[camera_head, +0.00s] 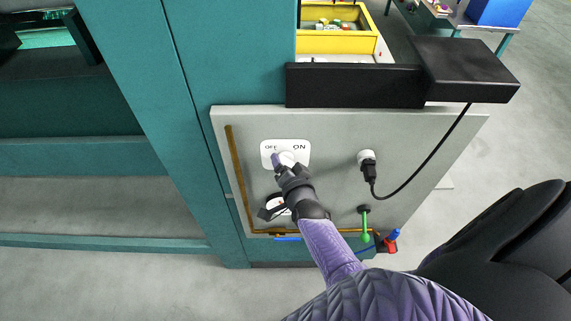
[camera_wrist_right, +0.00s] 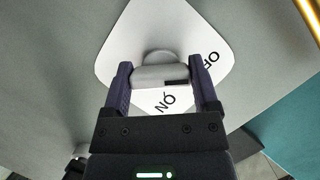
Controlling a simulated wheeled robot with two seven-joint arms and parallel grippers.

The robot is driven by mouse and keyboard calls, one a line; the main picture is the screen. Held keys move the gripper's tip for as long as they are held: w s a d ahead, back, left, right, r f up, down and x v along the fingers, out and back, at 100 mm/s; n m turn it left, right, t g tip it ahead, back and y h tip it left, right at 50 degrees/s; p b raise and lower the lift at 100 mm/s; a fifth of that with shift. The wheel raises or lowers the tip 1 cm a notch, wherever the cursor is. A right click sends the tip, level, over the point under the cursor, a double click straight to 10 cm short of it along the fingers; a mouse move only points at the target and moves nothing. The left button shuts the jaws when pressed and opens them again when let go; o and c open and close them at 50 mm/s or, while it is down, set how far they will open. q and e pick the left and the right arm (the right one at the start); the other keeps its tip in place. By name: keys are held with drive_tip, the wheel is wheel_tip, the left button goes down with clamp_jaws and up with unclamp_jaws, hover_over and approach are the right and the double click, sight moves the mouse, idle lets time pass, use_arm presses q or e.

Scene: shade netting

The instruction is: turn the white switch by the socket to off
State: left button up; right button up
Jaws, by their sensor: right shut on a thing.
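The white switch plate (camera_head: 298,146) is on the grey panel, with OFF at its left and ON at its right in the head view. In the right wrist view the plate (camera_wrist_right: 122,45) is close up, with its pale grey knob (camera_wrist_right: 160,76) lying as a bar between my fingers. My right gripper (camera_head: 287,161) is shut on this knob, and its fingers show either side of it in the wrist view (camera_wrist_right: 160,80). A dark mark is on the knob near one finger. The head view does not show clearly which word the knob points to. My left gripper is not in view.
A socket with a black plug (camera_head: 368,167) and cable is right of the switch. A black ledge (camera_head: 352,86) juts out above the panel (camera_head: 330,130). Green, red and blue fittings (camera_head: 365,228) are low down. A yellow bin (camera_head: 338,42) stands behind.

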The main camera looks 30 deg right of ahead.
drive_tip(key=o, duration=1.1)
drive_tip(key=p+v, duration=0.2)
drive_tip(key=v, duration=0.8)
